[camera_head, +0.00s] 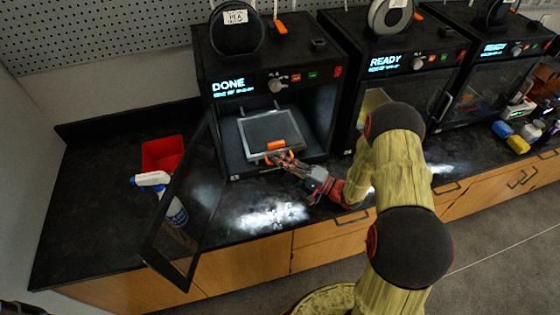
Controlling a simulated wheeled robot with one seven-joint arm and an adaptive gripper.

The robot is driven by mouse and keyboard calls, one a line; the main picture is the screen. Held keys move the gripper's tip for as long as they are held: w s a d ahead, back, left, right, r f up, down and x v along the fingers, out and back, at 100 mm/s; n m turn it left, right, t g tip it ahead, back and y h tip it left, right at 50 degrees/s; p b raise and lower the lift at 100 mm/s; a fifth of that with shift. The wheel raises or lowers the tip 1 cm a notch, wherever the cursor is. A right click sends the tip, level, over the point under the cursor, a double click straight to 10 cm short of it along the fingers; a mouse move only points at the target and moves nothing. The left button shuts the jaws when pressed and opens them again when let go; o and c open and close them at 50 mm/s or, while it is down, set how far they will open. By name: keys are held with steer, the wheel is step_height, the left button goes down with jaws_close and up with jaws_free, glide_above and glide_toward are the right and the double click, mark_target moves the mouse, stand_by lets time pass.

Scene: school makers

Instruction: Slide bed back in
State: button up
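The print bed (261,131) is a dark flat plate with a light rim, inside the left printer (222,112), whose display reads DONE. The bed's front edge lies near the printer's front opening. An orange printed piece (277,145) sits on the front part of the bed. The printer's glass door (180,205) is swung open to the left. My gripper (281,158) is at the bed's front edge, by an orange front part that looks like a handle. The fingers are small and overlap this part, so I cannot tell whether they grip it.
A red bin (163,154) and a white-topped spray bottle (174,207) stand left of the printer, the bottle behind the open door. A middle printer (385,65) reading READY stands to the right. The black counter (255,217) in front is clear.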

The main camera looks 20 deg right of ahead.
mark_target(276, 148)
steer(key=shift+f, duration=0.1)
jaws_close()
stand_by(0.3)
steer(key=w+b, duration=0.1)
steer(key=w, duration=0.3)
steer(key=shift+w+f+b, duration=0.1)
steer(key=shift+w+b, duration=0.2)
steer(key=shift+b, duration=0.1)
steer(key=shift+d+r, duration=0.1)
steer(key=shift+r, duration=0.15)
steer(key=o, duration=0.6)
jaws_free()
steer(key=shift+w+r, duration=0.1)
steer(key=shift+w, duration=0.1)
steer(key=v, duration=1.2)
